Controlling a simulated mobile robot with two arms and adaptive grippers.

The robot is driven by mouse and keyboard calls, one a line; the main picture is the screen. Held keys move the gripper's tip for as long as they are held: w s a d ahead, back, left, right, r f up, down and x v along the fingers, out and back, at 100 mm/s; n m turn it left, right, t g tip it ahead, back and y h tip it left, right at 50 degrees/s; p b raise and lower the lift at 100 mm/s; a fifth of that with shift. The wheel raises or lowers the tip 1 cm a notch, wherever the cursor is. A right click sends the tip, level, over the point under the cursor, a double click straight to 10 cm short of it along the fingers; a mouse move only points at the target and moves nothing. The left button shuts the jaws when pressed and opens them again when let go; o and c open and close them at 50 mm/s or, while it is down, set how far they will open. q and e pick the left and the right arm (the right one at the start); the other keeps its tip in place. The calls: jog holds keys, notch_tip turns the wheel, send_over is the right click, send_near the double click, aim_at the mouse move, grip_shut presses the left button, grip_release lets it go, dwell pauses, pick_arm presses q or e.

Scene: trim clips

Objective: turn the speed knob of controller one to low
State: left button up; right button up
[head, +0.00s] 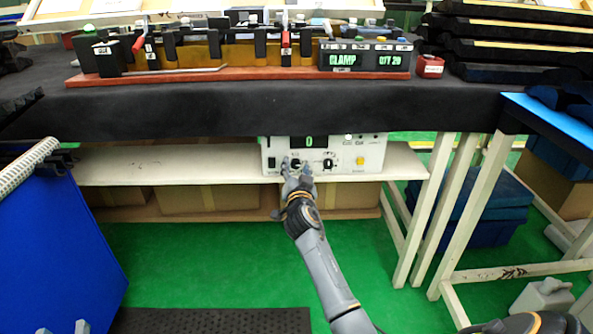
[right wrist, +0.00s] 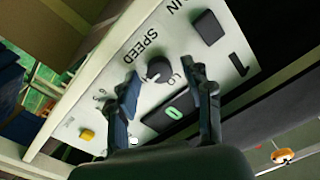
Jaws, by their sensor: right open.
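The controller (head: 346,158) is a white box on the shelf under the black bench, with a green 0 on its display. Its speed knob (right wrist: 158,70) is round and dark, with a light pointer, beside the word SPEED and an LO mark; a large 1 marks the panel. My right gripper (head: 297,177) is in front of the panel's left part. In the right wrist view its open fingers (right wrist: 165,85) stand either side of the speed knob; contact cannot be told. Small grey tips at the lower left edge look like my left gripper (head: 80,327); their opening is unclear.
A second knob (head: 328,163) and a yellow button (head: 360,161) are on the same panel. The bench's black top (head: 200,112) overhangs the shelf (head: 170,165). A blue panel (head: 60,245) stands at left. White table legs (head: 432,210) are at right. Green floor is open in front.

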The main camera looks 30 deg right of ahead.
jog(key=shift+c, duration=0.2)
grip_shut()
